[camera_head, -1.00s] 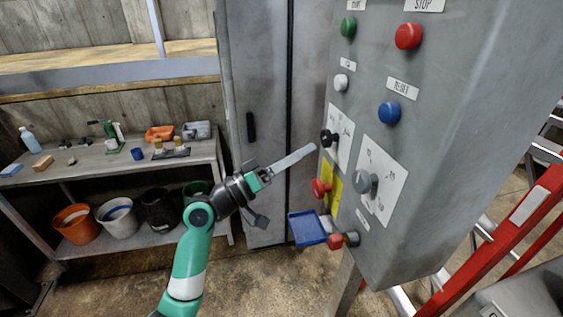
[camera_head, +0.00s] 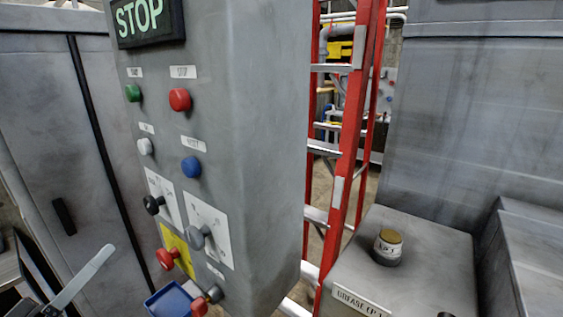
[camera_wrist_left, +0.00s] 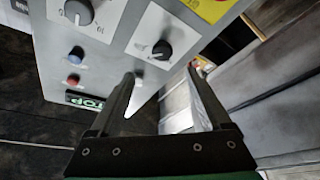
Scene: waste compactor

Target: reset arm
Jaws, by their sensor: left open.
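My left gripper (camera_head: 65,245) is at the lower left of the head view, in front of the grey cabinet door and left of the control box (camera_head: 255,150). Its two fingers are apart, and I see nothing held between them. In the left wrist view the open fingers (camera_wrist_left: 163,76) point toward the control box face (camera_wrist_left: 110,40), with a black knob (camera_wrist_left: 162,50) just beyond them. The view does not show whether they touch anything. My right gripper is not in view.
The box carries green, red, white and blue buttons, knobs and a lit STOP sign (camera_head: 142,16). A blue tray (camera_head: 170,302) is below it. A red ladder (camera_head: 350,150) stands behind; a grease cup (camera_head: 388,247) sits on a grey housing at right.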

